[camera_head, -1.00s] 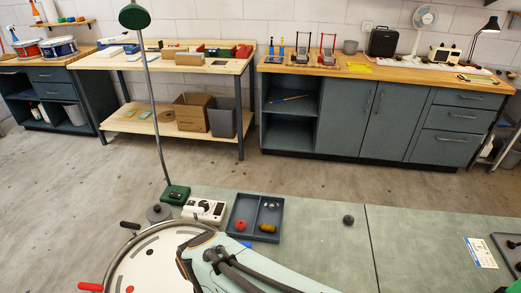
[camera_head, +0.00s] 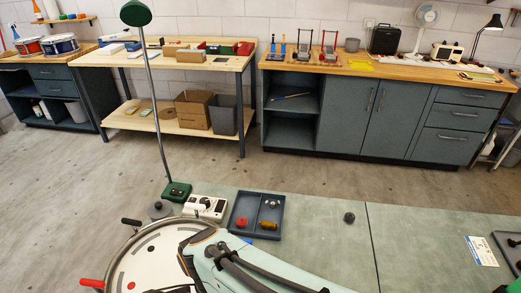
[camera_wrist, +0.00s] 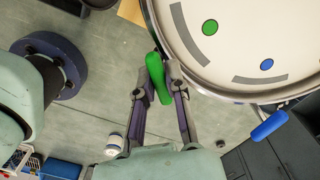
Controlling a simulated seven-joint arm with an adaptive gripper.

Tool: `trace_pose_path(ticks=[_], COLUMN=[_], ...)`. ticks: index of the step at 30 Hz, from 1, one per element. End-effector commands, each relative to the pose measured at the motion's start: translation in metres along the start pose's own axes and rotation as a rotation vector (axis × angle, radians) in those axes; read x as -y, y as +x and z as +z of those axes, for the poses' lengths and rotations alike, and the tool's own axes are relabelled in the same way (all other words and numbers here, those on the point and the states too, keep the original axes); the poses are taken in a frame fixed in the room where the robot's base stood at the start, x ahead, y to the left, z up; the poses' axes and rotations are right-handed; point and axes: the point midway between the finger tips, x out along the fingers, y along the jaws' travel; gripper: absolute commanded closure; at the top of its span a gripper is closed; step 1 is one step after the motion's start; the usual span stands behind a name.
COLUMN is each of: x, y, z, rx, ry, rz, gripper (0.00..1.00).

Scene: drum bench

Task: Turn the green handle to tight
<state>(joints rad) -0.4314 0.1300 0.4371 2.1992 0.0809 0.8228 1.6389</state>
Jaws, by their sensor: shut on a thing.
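The drum (camera_head: 150,255) stands at the lower left of the head view, with a pale head, coloured dots and a metal rim. A red handle (camera_head: 91,283) and a black handle (camera_head: 131,222) stick out from its rim there. In the wrist view the green handle (camera_wrist: 158,76) lies beside the drum's rim (camera_wrist: 190,75), between the fingers of my gripper (camera_wrist: 161,92). My gripper is shut on it. A blue handle (camera_wrist: 269,125) is further right along the rim. In the head view my arm hides the gripper and the green handle.
A dark divided tray (camera_head: 245,207) with small parts, a white device (camera_head: 205,208) and a green-based lamp (camera_head: 177,191) stand beyond the drum. A dark knob (camera_head: 349,217) lies on the green bench top (camera_head: 320,225), which is mostly clear around it.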

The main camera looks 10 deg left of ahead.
Motion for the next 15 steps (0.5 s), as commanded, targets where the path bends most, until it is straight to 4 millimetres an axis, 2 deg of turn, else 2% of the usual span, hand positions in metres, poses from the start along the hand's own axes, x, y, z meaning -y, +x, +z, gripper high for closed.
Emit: trace_pose_path(ticks=[15], x=[-0.0003], y=[0.0004], z=[0.0000], rx=[0.000], ry=[0.465], rz=[0.002], gripper=[1.00])
